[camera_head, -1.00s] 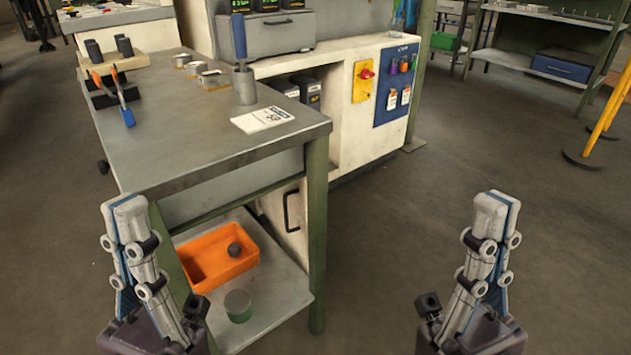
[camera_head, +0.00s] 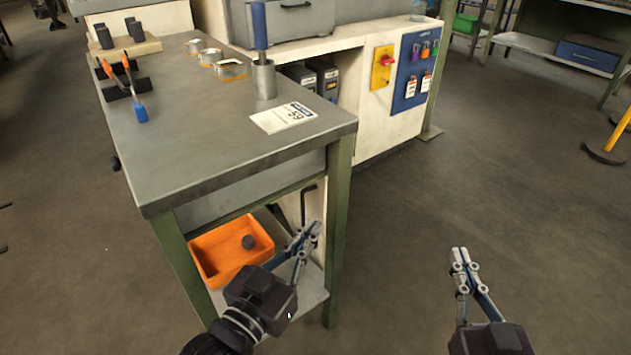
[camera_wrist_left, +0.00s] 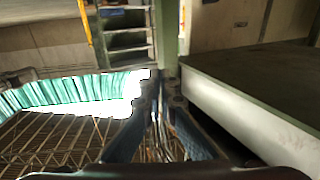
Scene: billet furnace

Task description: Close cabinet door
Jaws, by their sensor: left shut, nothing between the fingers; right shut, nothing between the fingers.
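The cream cabinet (camera_head: 362,120) stands behind the workbench, with dark boxes (camera_head: 318,78) in its open compartment. A cream door panel (camera_head: 290,208) with a black handle (camera_head: 304,203) shows under the workbench, partly hidden by the green leg; I cannot tell its exact angle. My left gripper (camera_head: 311,228) is shut and empty, low in front of the bench's lower shelf, its tips just below the handle in the picture; contact cannot be told. Its fingers also show in the left wrist view (camera_wrist_left: 158,78). My right gripper (camera_head: 462,252) is shut and empty over open floor.
The workbench (camera_head: 200,160) has a green front leg (camera_head: 338,240) just right of my left gripper. An orange bin (camera_head: 222,252) sits on its lower shelf. A yellow stand (camera_head: 618,135) is at the far right.

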